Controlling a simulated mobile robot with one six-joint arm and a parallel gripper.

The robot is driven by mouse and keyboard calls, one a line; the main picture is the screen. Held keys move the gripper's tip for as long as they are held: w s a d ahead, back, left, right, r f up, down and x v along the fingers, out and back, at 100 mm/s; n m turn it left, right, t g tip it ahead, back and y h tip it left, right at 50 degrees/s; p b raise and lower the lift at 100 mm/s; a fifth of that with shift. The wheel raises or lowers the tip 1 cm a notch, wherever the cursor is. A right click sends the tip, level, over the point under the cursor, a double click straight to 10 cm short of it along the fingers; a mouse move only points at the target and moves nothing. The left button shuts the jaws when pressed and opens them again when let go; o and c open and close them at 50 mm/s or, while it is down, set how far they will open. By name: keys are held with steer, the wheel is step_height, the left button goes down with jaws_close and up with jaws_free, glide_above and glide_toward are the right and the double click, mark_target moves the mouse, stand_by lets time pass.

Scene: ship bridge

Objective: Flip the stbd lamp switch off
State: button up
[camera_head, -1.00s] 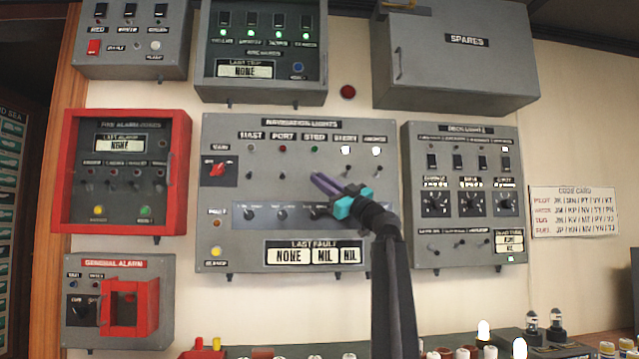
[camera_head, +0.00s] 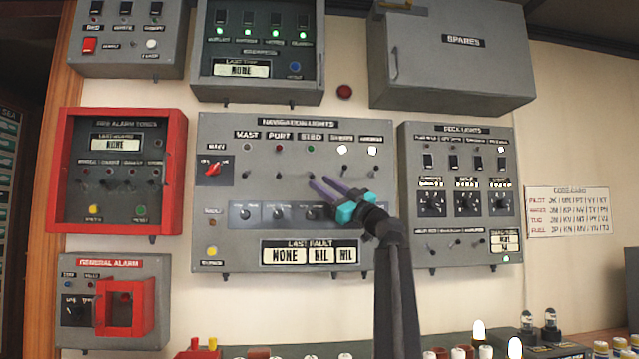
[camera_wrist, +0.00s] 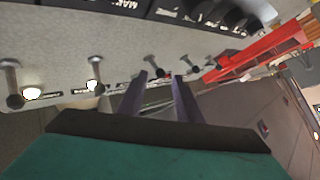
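The navigation lights panel (camera_head: 222,225) is on the wall in the middle of the head view. Its stbd lamp switch (camera_head: 311,175) is a small toggle below a dark green stbd indicator (camera_head: 311,149). My gripper (camera_head: 318,181) is open and empty, its purple fingertips just below and right of this toggle. In the wrist view my gripper (camera_wrist: 158,76) points at the panel from close by, with the stbd toggle (camera_wrist: 152,61) just beyond and between the fingertips. I cannot tell whether they touch. The stern toggle (camera_wrist: 95,72) is to the left there.
The stern indicator (camera_head: 342,150) and the anchor indicator (camera_head: 372,150) are lit white. The port toggle (camera_head: 279,175) is close on the left. A row of knobs (camera_head: 279,213) lies below the toggles. The red fire alarm box (camera_head: 180,150) and the deck lights panel (camera_head: 415,215) flank the panel.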

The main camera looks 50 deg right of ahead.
steer(key=v, duration=1.1)
steer(key=shift+p, duration=0.35)
steer(key=shift+s, duration=0.1)
